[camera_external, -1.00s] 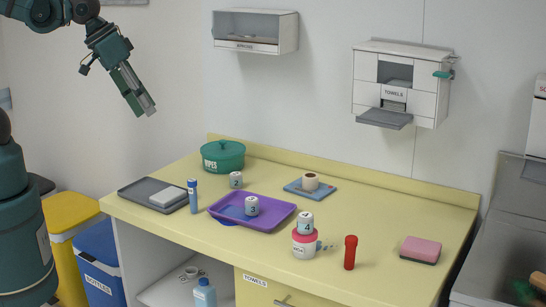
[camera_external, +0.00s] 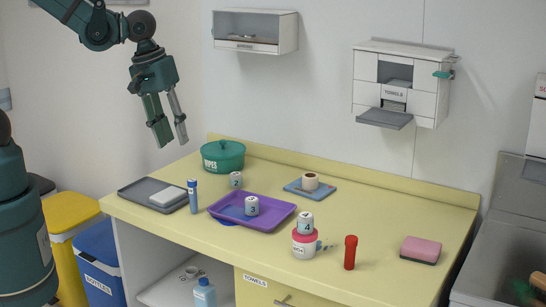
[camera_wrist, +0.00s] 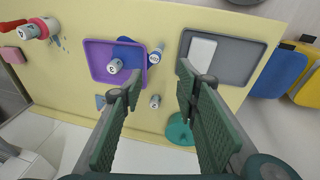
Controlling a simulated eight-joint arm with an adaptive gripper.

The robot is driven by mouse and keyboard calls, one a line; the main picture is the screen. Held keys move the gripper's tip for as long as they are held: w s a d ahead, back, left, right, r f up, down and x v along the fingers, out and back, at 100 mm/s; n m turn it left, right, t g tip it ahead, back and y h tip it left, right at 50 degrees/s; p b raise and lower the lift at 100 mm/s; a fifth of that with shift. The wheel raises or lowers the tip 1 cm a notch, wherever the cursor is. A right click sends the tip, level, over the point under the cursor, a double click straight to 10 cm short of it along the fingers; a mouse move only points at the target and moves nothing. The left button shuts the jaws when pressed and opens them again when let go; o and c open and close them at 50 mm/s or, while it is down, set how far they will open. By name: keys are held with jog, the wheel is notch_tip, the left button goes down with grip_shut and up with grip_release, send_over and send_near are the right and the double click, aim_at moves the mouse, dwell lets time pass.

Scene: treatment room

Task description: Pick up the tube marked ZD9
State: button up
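A blue tube (camera_external: 193,197) stands upright on the yellow counter, between the grey tray and the purple tray. It also shows in the wrist view (camera_wrist: 155,57), with a pale label too small to read surely. A red tube (camera_external: 350,252) stands upright on the right part of the counter, with no readable marking. I cannot tell which tube bears ZD9. My gripper (camera_external: 170,143) is open and empty, above the counter's back left. In the wrist view its fingers (camera_wrist: 160,72) are spread, and the blue tube lies beyond and between their tips.
The grey tray (camera_external: 130,195) holds a white block. The purple tray (camera_external: 277,218) holds a cup marked 3. A green pot (camera_external: 223,158), a cup marked 2 (camera_external: 236,180), a jar (camera_external: 304,245) topped by cup 4 and a pink sponge (camera_external: 421,248) also stand here.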

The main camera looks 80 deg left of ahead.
aim_at(192, 180)
jog(key=w+f+n, duration=0.1)
jog(key=f, duration=0.2)
jog(key=w+f+n+g, duration=0.1)
jog(key=f+n, duration=0.1)
jog(key=f, duration=0.2)
jog(key=w+f+n+g, duration=0.1)
jog(key=w+f+n, duration=0.1)
jog(key=f, duration=0.1)
jog(key=shift+d+f, duration=0.15)
jog(key=shift+d, duration=0.2)
jog(key=shift+w+f+n+g, duration=0.25)
jog(key=shift+f+n, duration=0.25)
jog(key=shift+f, duration=0.35)
jog(key=shift+f, duration=1.3)
jog(key=shift+s, duration=0.1)
jog(key=shift+f+b, duration=0.4)
jog(key=shift+f, duration=2.2)
jog(key=shift+c, duration=0.4)
jog(key=c, duration=0.9)
